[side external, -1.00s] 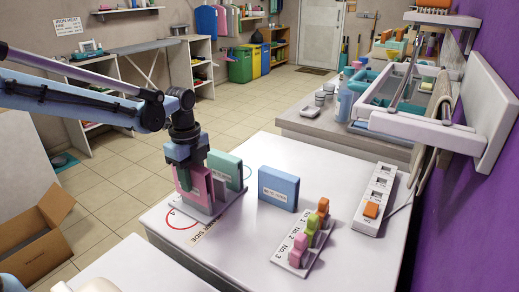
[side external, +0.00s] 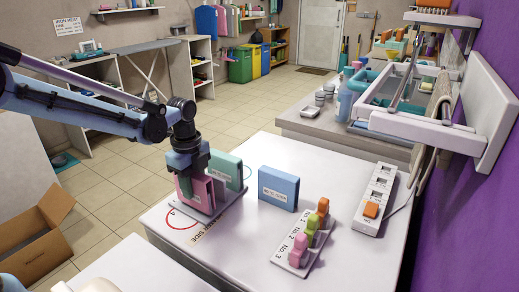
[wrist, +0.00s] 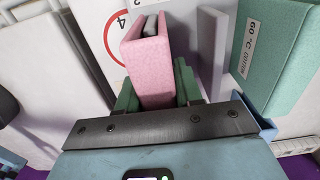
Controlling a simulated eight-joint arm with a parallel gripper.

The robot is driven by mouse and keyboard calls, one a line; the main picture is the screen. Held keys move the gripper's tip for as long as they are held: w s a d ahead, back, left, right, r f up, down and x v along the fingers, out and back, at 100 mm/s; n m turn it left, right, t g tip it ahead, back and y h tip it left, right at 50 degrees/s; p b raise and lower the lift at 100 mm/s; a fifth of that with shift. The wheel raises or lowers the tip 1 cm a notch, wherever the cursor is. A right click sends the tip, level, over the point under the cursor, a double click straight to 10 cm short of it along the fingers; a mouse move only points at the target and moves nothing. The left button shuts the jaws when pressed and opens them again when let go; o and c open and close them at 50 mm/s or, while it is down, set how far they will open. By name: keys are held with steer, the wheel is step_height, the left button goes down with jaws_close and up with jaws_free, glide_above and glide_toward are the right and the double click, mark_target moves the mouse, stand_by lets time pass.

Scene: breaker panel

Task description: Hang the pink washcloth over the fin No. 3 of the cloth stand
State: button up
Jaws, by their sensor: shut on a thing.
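The pink washcloth (wrist: 147,62) is a folded, upright U shape, and a grey fin shows inside its far end in the wrist view. It also shows in the side view (side external: 203,192), over the cloth stand (side external: 210,213). My gripper (side external: 193,182) points down from above, with one finger on each side of the washcloth, shut on it. The fingers (wrist: 157,90) show green in the wrist view. To the right, a bare grey fin (wrist: 212,50) stands apart from the washcloth. I cannot read the number of the fin inside the cloth.
A blue labelled block (side external: 278,188) stands on the table to the right. A numbered rack (side external: 302,245) with orange, green and pink pieces and a power strip (side external: 375,198) lie further right. Bare table separates them.

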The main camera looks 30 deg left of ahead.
steer(key=shift+f, duration=0.6)
steer(key=o, duration=1.2)
steer(key=shift+c, duration=0.2)
step_height(320, 180, up, 12)
steer(key=shift+r, duration=0.1)
steer(key=s+d+f+n+t, duration=0.2)
steer(key=s+n+t, duration=0.5)
steer(key=s+n, duration=0.6)
steer(key=f+n, duration=0.1)
steer(key=n, duration=0.4)
